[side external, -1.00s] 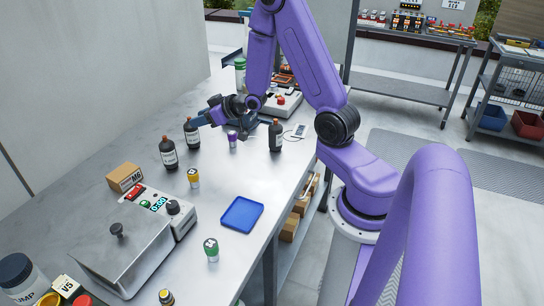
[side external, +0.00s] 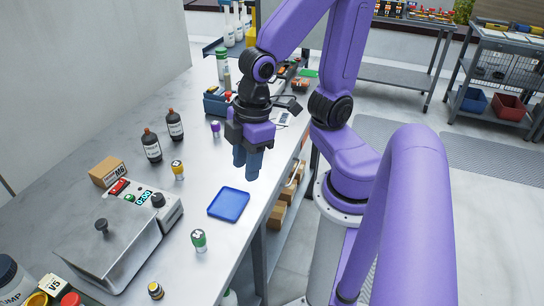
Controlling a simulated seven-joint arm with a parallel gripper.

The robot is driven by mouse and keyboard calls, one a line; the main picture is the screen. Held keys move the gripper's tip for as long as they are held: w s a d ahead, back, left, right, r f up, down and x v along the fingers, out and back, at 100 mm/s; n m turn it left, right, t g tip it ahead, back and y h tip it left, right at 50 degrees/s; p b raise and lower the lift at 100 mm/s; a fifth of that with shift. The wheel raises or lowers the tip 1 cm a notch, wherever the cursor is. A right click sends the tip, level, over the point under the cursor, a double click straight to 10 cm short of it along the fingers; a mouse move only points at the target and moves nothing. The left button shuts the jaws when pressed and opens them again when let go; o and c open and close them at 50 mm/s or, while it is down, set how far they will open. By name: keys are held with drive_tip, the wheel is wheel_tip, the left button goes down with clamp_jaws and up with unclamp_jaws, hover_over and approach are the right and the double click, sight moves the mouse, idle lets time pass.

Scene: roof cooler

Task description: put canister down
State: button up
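My gripper (side external: 247,168) points down over the right part of the steel bench (side external: 195,195), behind the blue tray (side external: 229,204). Its dark blue fingers hang close together; I cannot tell whether they are open or shut, and no canister shows between them. Several small canisters stand upright on the bench: a green-and-white one (side external: 198,240) in front of the tray, a yellow-topped one (side external: 178,170) left of it, a purple one (side external: 215,130) left of my gripper, and a dark one with a yellow top (side external: 155,290) at the front. The tray looks empty.
Two dark bottles (side external: 151,146) (side external: 174,125) stand at the left, behind a cardboard box (side external: 107,171). A metal bath with a control panel (side external: 118,235) fills the left front. The bench's right edge runs close beside the tray.

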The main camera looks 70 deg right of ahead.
drive_tip(key=shift+n+g+h, duration=0.4)
drive_tip(key=shift+n+g, duration=0.1)
drive_tip(key=shift+n, duration=0.2)
drive_tip(key=s, duration=0.1)
drive_tip(key=s+d, duration=0.1)
drive_tip(key=s, duration=0.1)
drive_tip(key=s+r, duration=0.1)
drive_tip(key=s, duration=0.1)
drive_tip(key=shift+d+r, duration=0.1)
drive_tip(key=shift+d, duration=0.2)
